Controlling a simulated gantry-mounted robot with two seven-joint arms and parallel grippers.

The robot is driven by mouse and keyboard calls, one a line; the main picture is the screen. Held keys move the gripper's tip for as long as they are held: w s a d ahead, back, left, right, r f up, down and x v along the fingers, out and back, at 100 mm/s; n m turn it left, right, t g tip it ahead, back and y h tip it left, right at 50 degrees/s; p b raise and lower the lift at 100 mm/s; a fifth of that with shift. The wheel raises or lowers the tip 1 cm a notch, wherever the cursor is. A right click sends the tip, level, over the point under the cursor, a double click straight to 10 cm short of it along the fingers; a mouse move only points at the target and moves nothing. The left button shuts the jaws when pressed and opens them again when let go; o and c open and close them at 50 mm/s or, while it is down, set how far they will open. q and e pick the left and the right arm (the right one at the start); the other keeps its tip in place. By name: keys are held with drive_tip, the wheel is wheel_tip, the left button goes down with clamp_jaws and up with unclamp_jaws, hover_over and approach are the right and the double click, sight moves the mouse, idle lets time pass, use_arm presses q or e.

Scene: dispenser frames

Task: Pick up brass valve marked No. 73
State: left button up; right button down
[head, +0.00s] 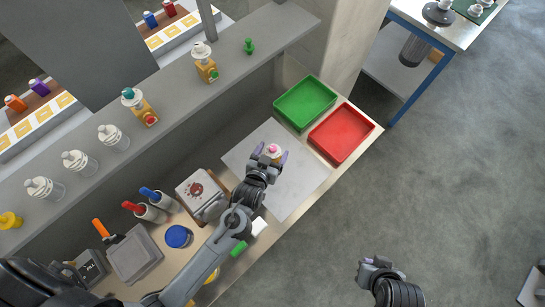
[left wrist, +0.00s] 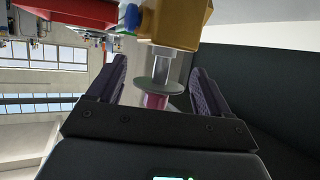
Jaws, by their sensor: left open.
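A brass valve (left wrist: 175,22) fills the top of the left wrist view, with a grey stem, a round flange and a pink knob. Its pink top (head: 275,148) and a little of its body show in the head view over the grey mat (head: 300,184). My left gripper (head: 269,155) is open around the knob end, with one finger on each side; contact cannot be told. No number is readable. My right gripper (head: 379,265) is over the floor; its jaw opening is unclear.
A green tray (head: 305,101) and a red tray (head: 342,133) stand right of the mat. The grey shelf (head: 175,82) runs behind the bench with several white-capped fittings. A boxed device (head: 201,192), a blue-lidded jar (head: 178,236) and a scale (head: 134,257) crowd the left.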

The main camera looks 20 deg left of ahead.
use_arm(q)
drive_tip(key=shift+x, duration=1.2)
drive_tip(key=shift+c, duration=0.3)
clamp_jaws()
